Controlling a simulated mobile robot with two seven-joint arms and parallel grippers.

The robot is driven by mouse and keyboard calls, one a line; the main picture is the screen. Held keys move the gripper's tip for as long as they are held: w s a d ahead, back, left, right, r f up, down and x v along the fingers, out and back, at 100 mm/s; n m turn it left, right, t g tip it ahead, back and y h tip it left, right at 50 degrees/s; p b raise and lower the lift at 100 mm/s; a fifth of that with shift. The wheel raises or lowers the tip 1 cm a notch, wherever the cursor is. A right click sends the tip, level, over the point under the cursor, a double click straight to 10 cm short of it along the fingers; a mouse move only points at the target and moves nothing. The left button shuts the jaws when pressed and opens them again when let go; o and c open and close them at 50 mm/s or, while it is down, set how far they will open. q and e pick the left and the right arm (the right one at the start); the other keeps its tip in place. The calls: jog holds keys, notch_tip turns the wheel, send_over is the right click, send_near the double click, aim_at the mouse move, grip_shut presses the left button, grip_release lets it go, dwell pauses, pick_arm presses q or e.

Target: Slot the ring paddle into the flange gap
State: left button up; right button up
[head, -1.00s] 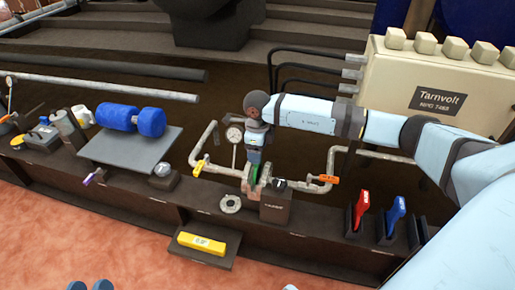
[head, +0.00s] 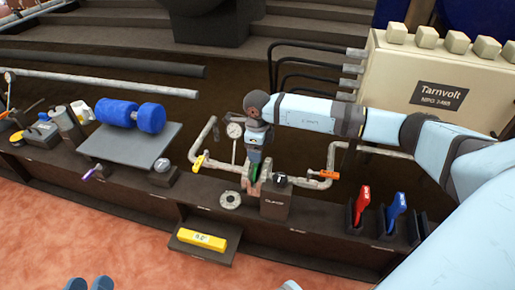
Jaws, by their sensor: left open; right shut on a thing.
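My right gripper (head: 255,164) points down at the pipe flanges (head: 262,177) in the middle of the bench. It is shut on the ring paddle, of which only a green part (head: 256,173) seems to show between the fingers and flanges. The flange gap is largely hidden by the gripper, so I cannot tell how deep the paddle sits. A grey flat ring (head: 230,200) lies on the bench in front of the flanges. The tips of my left gripper (head: 89,285) show at the bottom left edge, apart and empty, away from the bench.
Pipes with a yellow valve handle (head: 198,162) and an orange one (head: 329,174) flank the flanges. A gauge (head: 235,130) stands behind. A dark block (head: 275,203) is close on the right. Red (head: 362,203) and blue (head: 396,208) levers stand further right. A yellow box (head: 202,239) sits in front.

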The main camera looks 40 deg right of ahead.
jog(key=shift+f+b, duration=0.45)
jog(key=shift+f, duration=0.4)
jog(key=o, duration=1.4)
jog(key=shift+f, duration=0.1)
jog(key=shift+r+p, duration=3.1)
jog(key=shift+r, duration=1.1)
